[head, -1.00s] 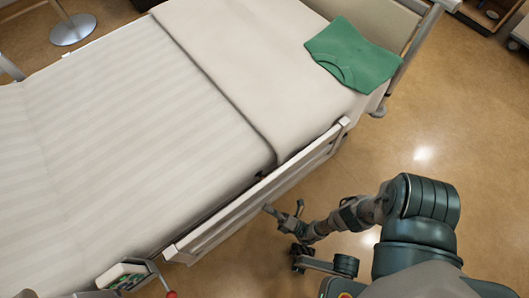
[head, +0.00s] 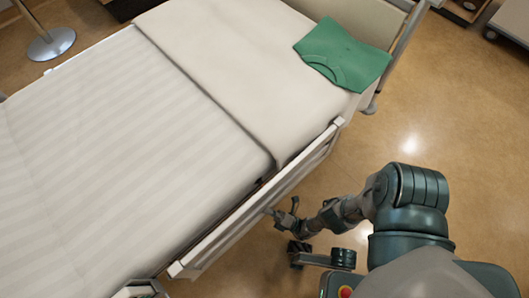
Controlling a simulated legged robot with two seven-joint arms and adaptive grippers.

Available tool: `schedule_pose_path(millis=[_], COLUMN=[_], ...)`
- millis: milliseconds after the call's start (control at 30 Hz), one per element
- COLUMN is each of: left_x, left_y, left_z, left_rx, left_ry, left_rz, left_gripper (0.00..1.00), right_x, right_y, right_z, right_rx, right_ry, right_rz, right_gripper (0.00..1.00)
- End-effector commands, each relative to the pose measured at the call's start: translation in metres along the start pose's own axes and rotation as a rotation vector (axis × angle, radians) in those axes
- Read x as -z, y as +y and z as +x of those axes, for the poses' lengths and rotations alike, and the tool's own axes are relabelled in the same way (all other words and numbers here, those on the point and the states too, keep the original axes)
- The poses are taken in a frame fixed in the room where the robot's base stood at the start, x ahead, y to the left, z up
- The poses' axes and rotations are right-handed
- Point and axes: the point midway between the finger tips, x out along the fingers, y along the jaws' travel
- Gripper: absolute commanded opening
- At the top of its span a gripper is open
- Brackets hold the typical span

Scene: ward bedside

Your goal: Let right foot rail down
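The foot rail (head: 236,217) is a long pale rail along the bed's near side. It runs from the lower middle of the head view up to a corner near the green cloth. It stands at about the mattress edge; its latch cannot be made out. My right gripper (head: 283,210) is low beside the rail's outer face, near its middle. Its fingers are spread with nothing seen between them. I cannot tell whether a fingertip touches the rail. My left gripper is out of view.
A round metal stand base (head: 52,44) is beyond the bed. Open floor (head: 450,110) lies to the right.

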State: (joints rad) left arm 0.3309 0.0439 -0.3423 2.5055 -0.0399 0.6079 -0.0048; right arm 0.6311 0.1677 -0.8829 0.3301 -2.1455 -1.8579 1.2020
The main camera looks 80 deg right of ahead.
Motion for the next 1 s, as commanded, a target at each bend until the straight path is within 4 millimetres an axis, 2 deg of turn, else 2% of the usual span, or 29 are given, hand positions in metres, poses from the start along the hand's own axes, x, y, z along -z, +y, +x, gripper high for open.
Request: schedule_pose_path(millis=[500,1000], left_x=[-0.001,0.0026], left_y=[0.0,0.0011], left_z=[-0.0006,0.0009], left_rx=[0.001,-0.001], left_ry=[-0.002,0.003], left_rz=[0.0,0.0], left_gripper=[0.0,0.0], right_x=[0.0041,0.0026], right_y=[0.0012,0.0041], right_z=[-0.0057,-0.0025], right_rx=[0.007,0.002], right_ry=[0.008,0.005], right_rz=[0.001,0.003], right_gripper=[0.6,0.6])
